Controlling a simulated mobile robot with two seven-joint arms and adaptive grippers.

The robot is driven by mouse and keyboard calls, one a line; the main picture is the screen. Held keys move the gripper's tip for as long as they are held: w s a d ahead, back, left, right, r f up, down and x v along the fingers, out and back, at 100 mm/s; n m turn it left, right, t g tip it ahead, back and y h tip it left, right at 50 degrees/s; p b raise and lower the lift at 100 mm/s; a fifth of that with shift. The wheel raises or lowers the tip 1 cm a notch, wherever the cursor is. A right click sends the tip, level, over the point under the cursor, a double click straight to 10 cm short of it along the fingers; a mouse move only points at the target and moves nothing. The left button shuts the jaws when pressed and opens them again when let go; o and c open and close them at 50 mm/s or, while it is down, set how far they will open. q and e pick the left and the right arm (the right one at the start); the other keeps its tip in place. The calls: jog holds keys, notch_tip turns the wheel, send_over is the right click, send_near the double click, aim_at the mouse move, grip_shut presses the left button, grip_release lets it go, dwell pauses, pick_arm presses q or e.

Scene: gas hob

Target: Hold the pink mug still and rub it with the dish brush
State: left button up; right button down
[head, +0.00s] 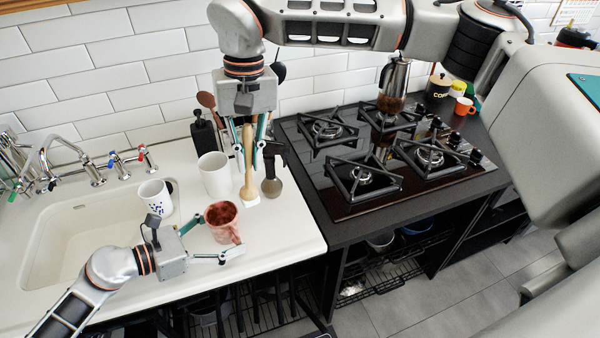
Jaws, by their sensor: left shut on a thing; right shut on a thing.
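The pink mug (218,232), dark reddish inside, stands upright on the white counter with its handle towards the lower right. My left gripper (216,241) reaches in from the lower left and is shut on the mug; the exact finger contact is hard to see. The dish brush (249,178) has a pale wooden handle and a white-bristled head at its lower end. My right gripper (251,143) comes down from above and is shut on its handle. The brush hangs roughly upright behind and right of the mug, apart from it. Whether its bristles touch the counter is unclear.
A white container (215,175) stands just behind the mug; a white patterned mug (155,197) is by the sink (60,235). Dark utensils and a black bottle (204,134) are near the wall.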

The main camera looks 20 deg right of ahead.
jog(key=a+r, duration=0.3)
jog(key=a, duration=0.4)
notch_tip(320, 180, down, 11)
jog(key=shift+d+y, duration=0.2)
jog(key=shift+y, duration=0.1)
dwell(0.8)
jog(key=shift+w+f, duration=0.1)
jog(key=shift+f, duration=0.7)
dwell(0.8)
jog(key=shift+a+r, duration=0.1)
jog(key=shift+s, duration=0.25)
dwell(1.5)
